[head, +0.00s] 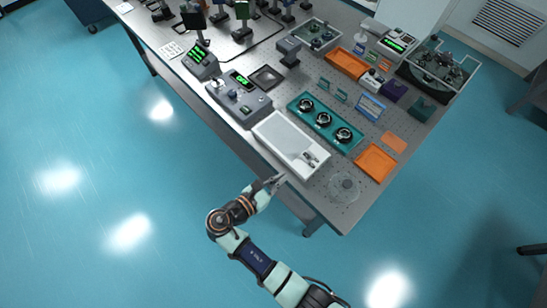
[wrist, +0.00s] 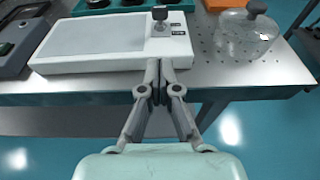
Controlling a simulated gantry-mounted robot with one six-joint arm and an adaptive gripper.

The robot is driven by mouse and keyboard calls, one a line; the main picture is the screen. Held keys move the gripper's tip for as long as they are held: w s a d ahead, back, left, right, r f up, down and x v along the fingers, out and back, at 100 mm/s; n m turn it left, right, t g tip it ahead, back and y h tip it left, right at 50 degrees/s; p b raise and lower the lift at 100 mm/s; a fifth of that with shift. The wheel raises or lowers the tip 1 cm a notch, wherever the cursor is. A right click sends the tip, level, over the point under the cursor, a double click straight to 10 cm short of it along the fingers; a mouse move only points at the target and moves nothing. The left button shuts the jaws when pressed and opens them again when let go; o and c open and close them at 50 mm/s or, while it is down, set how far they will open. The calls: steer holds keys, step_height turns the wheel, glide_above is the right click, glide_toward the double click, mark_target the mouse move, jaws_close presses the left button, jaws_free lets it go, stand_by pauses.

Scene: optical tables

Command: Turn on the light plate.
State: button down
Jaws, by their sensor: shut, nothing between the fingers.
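The light plate (head: 283,139) is a white flat box with a grey panel, lying at the near edge of the optical table. It also shows in the wrist view (wrist: 92,39). A dark switch knob (wrist: 160,14) stands up from its right end, with small black labels beside it. In the head view the switch (head: 310,157) is small and its setting cannot be told. The panel looks plain grey. My gripper (head: 277,181) is at the table's near edge, just short of the plate's switch end. In the wrist view its shut, empty fingertips (wrist: 159,66) point at the plate below the knob.
A clear glass dome (wrist: 245,32) with a dark knob stands right of the plate. A teal tray (head: 336,113) with several black round parts lies behind it. A grey control box (head: 240,101) is to its left, and an orange tray (head: 376,163) to its right. The floor in front is clear.

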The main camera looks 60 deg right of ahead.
mark_target(295, 169)
steer(key=x, duration=0.4)
steer(key=shift+f+b, duration=0.15)
steer(key=shift+b, duration=0.2)
steer(key=d, duration=0.1)
steer(key=d+r, duration=0.1)
steer(key=s+d, duration=0.1)
steer(key=shift+d+r, duration=0.15)
steer(key=shift+r, duration=0.15)
steer(key=shift+s+d+r, duration=0.1)
steer(key=shift+d+r, duration=0.15)
steer(key=shift+d, duration=0.1)
steer(key=shift+r+p, duration=0.35)
steer(key=shift+p, duration=0.35)
steer(key=shift+y+p, duration=0.3)
steer(key=shift+p, duration=0.2)
